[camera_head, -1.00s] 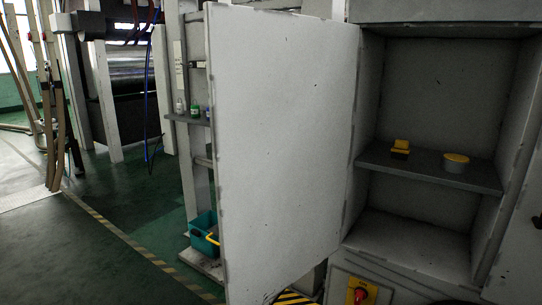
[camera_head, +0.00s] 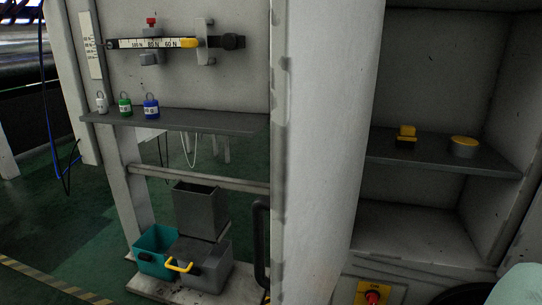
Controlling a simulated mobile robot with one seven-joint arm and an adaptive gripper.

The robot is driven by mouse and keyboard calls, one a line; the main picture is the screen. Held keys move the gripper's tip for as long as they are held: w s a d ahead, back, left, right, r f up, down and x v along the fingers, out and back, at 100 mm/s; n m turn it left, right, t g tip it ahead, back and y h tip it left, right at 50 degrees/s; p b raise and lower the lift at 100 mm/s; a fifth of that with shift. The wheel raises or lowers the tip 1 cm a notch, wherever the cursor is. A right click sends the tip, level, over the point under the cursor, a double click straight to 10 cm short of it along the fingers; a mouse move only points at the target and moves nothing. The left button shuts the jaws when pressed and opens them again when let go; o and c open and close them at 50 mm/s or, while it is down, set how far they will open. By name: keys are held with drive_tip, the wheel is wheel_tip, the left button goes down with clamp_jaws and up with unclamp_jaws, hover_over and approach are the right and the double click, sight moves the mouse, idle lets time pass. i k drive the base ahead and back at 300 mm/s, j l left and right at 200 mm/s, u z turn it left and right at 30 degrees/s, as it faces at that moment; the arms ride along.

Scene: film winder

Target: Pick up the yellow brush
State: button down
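The yellow brush (camera_head: 406,135) stands on the shelf inside the open cabinet at the right, with a yellow top and a dark lower part. A round grey tin with a yellow lid (camera_head: 464,147) is to its right on the same shelf, apart from it. My gripper is not in view, so its state does not show.
The cabinet shelf (camera_head: 440,162) is otherwise bare. The cabinet door (camera_head: 325,130) stands edge-on left of the opening.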

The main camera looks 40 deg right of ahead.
sight(405, 138)
drive_tip(key=i+j, duration=0.2)
drive_tip(key=i, duration=0.2)
drive_tip(key=i+j+z, duration=0.1)
drive_tip(key=i, duration=0.35)
drive_tip(key=i+j, duration=0.3)
drive_tip(key=z, duration=0.45)
drive_tip(key=i+z, duration=0.1)
drive_tip(key=z, duration=0.85)
drive_tip(key=j+z, duration=0.1)
drive_tip(key=z, duration=0.35)
drive_tip(key=j+z, duration=0.1)
drive_tip(key=z, duration=0.85)
drive_tip(key=k+l+u, duration=0.15)
drive_tip(key=l, duration=0.2)
drive_tip(key=k+l+u, duration=0.3)
drive_tip(key=k+l, duration=0.15)
drive_tip(key=l, duration=0.25)
drive_tip(key=i+l, duration=0.15)
drive_tip(key=i, duration=0.2)
drive_tip(key=i+j+u, duration=0.05)
